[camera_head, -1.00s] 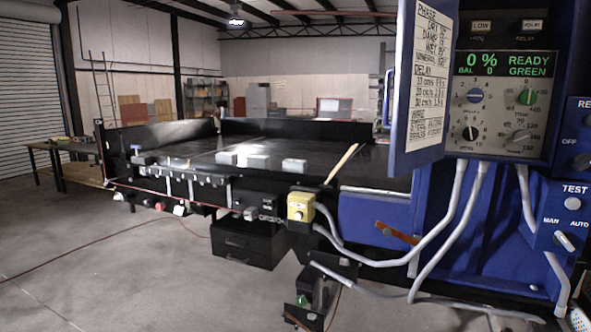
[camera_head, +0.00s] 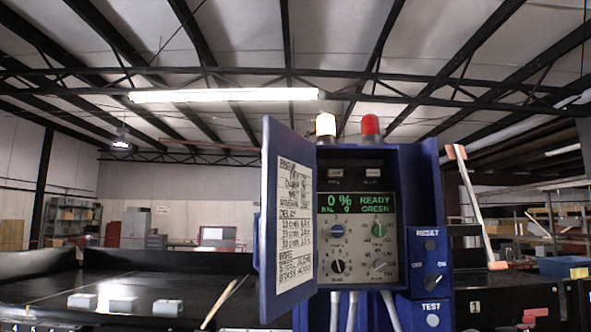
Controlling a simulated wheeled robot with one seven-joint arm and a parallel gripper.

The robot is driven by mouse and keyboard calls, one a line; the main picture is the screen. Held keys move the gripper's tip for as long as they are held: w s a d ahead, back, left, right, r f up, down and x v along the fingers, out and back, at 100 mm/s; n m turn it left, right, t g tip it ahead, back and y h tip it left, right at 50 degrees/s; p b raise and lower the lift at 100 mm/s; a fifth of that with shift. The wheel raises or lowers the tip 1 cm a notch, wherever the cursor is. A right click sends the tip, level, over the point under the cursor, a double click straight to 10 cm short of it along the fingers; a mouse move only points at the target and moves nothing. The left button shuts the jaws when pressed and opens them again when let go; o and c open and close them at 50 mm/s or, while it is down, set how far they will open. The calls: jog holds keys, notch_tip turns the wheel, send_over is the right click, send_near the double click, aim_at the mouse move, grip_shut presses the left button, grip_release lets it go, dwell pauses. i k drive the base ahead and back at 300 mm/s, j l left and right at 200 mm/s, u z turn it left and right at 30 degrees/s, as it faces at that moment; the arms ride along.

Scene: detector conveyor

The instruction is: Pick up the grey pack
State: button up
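Three small pale blocks lie in a row on the dark conveyor belt at the lower left: a left pack (camera_head: 82,301), a middle pack (camera_head: 123,305) and a right pack (camera_head: 167,307). All look whitish to light grey, and I cannot tell which one is the grey pack. They stand apart from each other on the black belt (camera_head: 38,284). My gripper is not in view.
A blue control box (camera_head: 424,200) with an open door (camera_head: 285,225) stands in the centre, its screen reading READY GREEN. A pale stick (camera_head: 222,300) leans at the belt's right part. A blue bin (camera_head: 565,266) and red items (camera_head: 535,315) are at the right.

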aim_at(167, 308)
jog(key=i+j+u, duration=0.25)
jog(key=i+j, duration=0.4)
jog(key=i, duration=0.2)
